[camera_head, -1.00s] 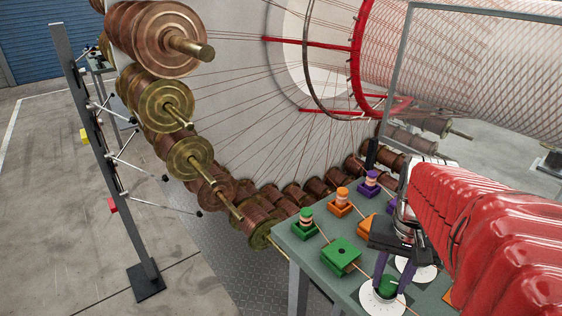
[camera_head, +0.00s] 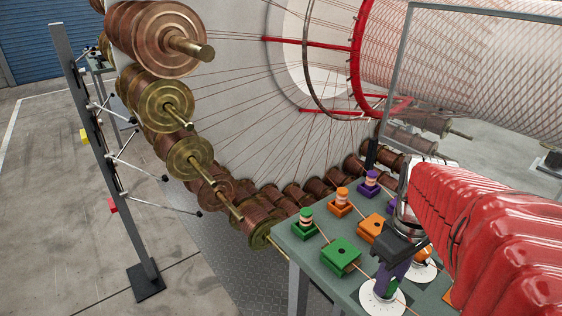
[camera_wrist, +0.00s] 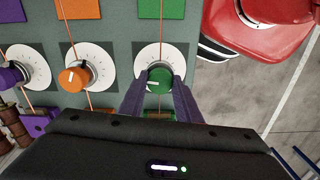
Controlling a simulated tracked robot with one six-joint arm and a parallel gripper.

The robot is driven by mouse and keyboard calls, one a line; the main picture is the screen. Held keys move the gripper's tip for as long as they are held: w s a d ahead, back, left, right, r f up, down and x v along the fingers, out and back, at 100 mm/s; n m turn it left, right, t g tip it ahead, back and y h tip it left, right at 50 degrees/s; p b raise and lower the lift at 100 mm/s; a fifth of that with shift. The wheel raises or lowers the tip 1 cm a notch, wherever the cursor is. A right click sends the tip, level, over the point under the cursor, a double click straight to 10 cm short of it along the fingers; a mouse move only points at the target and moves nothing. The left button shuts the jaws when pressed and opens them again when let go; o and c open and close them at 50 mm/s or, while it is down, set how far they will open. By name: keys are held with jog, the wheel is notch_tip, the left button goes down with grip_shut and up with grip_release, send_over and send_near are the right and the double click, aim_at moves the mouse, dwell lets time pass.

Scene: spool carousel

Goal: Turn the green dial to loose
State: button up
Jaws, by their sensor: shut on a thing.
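The green dial (camera_wrist: 158,80) sits on a white disc with scale marks (camera_wrist: 152,54) on the panel, at the middle of the wrist view. A short white mark on the dial lies toward the left. My gripper (camera_wrist: 160,87) has its two purple fingers on either side of the dial, shut on it. In the head view my gripper (camera_head: 391,276) comes down over the dial and hides most of it. The white disc (camera_head: 374,304) shows around it at the table's near end. I cannot read any scale label.
An orange dial (camera_wrist: 73,78) and a purple dial (camera_wrist: 11,76) are to the left in the wrist view. Green (camera_head: 341,256) and orange (camera_head: 373,227) blocks with wires through them stand on the grey-green table (camera_head: 310,254). Copper spools (camera_head: 262,218) line the carousel behind.

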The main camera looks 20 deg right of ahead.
jog(key=shift+w+r+n, duration=0.1)
jog(key=shift+n, duration=0.6)
jog(key=o, duration=1.1)
jog(key=shift+c, duration=0.2)
notch_tip(320, 180, up, 14)
jog(key=shift+f, duration=0.2)
